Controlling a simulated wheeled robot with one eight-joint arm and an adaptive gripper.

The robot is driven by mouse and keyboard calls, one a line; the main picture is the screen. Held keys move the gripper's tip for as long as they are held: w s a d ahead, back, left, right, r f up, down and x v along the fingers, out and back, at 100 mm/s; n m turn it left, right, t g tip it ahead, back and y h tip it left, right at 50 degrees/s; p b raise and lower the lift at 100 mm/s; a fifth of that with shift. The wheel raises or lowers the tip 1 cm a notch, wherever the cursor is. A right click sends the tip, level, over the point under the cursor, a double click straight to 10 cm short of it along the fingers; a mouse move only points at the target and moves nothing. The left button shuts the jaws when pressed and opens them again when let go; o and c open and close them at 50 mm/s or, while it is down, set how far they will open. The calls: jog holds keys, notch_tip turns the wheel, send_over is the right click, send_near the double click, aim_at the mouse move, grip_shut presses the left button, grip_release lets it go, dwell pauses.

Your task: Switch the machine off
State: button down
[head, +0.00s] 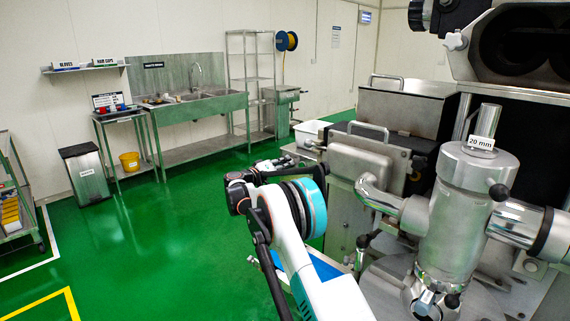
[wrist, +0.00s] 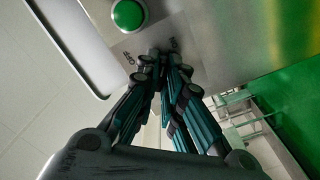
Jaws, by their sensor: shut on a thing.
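The encrusting machine (head: 450,215) fills the right side of the head view, with metal covers and a cylinder labelled 20 mm. In the wrist view, a bare metal panel (wrist: 215,45) has a round green button (wrist: 128,14) near the top. The head view does not show this contact clearly.
My arm extends in front of the machine's left side in the head view. A sink bench (head: 195,108), a grey bin (head: 85,172) and a wire shelf (head: 250,80) stand along the back wall. Green floor (head: 150,240) is open at left.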

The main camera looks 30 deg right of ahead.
jog(key=shift+f+n+p, duration=0.1)
jog(key=shift+n+p, duration=1.15)
jog(key=shift+n, duration=6.55)
jog(key=c, duration=1.7)
grip_release()
jog(key=shift+a, duration=0.1)
jog(key=v, duration=1.2)
